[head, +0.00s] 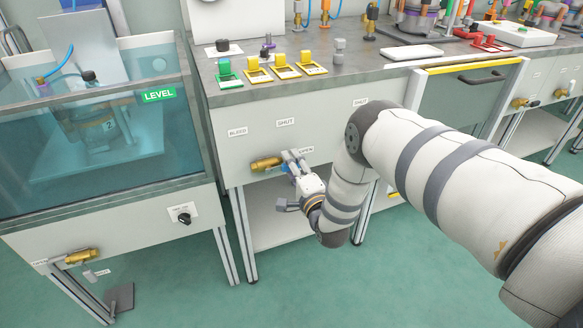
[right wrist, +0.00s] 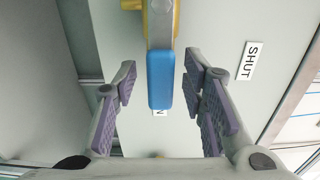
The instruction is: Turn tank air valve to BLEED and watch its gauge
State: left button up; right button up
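The brass valve (head: 266,163) sticks out of the bench's front panel, below BLEED (head: 237,132) and SHUT (head: 286,122) labels. In the right wrist view, its blue lever grip (right wrist: 160,80) extends from the brass body (right wrist: 161,22) and partly covers a label of which an N shows. My right gripper (head: 294,158) is at the valve in the head view. In the right wrist view, my right gripper (right wrist: 165,85) is open, its two padded fingers on either side of the blue grip with gaps on both sides. My left gripper is not in view. I cannot make out a gauge for this valve.
A clear-walled water tank (head: 95,140) labelled LEVEL stands at left, with a second brass valve (head: 80,257) below. Yellow holders (head: 286,72) and a green holder (head: 228,78) stand on the bench top. A grey drawer front (head: 465,95) is behind my right arm.

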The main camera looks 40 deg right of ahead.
grip_shut()
